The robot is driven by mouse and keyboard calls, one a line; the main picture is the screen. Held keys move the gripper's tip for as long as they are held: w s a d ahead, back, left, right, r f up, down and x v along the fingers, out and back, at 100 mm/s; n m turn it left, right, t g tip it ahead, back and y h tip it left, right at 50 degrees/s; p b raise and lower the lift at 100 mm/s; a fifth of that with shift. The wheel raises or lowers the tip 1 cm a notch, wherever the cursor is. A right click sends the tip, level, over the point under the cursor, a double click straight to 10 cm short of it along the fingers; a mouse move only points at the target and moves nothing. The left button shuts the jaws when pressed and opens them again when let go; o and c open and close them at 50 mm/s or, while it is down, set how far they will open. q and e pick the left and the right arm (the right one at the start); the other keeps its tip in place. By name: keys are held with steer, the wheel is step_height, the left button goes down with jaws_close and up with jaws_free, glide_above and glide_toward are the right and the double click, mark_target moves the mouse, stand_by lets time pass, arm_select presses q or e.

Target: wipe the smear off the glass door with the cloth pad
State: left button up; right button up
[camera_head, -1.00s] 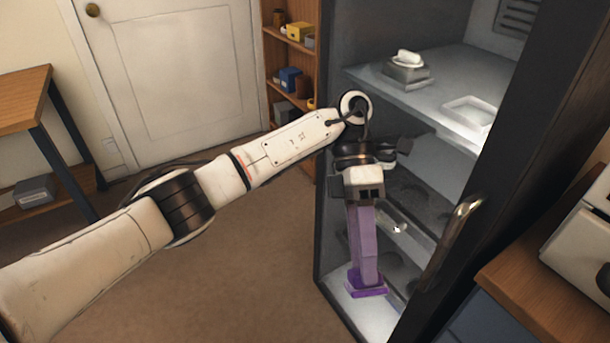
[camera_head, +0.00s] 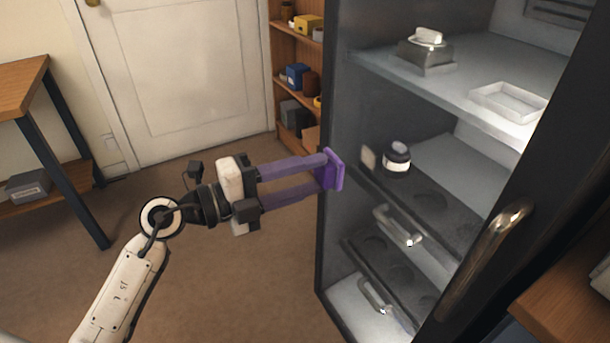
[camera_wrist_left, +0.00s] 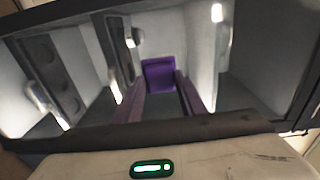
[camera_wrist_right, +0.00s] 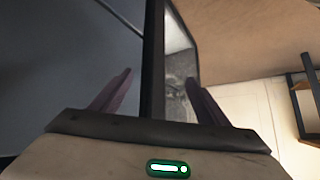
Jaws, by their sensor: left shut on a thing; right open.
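The purple cloth pad (camera_head: 335,170) is between the fingertips of my left gripper (camera_head: 321,173), which is shut on it. The gripper points right, with the pad's flat face toward the cabinet. The pad overlaps the cabinet's left side in the head view; I cannot tell whether they touch. The left wrist view shows the pad (camera_wrist_left: 159,74) ahead of the fingers. The glass door's dark frame (camera_head: 535,165) stands at the right with a metal handle (camera_head: 488,255). My right gripper (camera_wrist_right: 160,76) is open, with a dark frame edge between its fingers. A mottled patch (camera_wrist_right: 178,86) there may be the smear.
The cabinet's upper shelf (camera_head: 440,85) bears a small device (camera_head: 426,50) and a white tray (camera_head: 508,101). A wooden table (camera_head: 20,88) stands left. Floor is free below my left arm.

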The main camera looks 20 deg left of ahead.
arm_select(q)
steer(key=shift+w+d+f+n+t+y, duration=0.15)
steer(key=shift+w+d+t, duration=0.1)
steer(key=shift+w, duration=0.65)
steer(key=shift+w+d+n+t+y, duration=0.15)
steer(key=shift+w+t, duration=0.1)
steer(key=shift+w, duration=0.65)
steer(key=shift+b+x, duration=0.35)
steer(key=shift+x, duration=0.6)
steer(key=shift+p+x, duration=0.45)
steer(key=shift+x, duration=0.4)
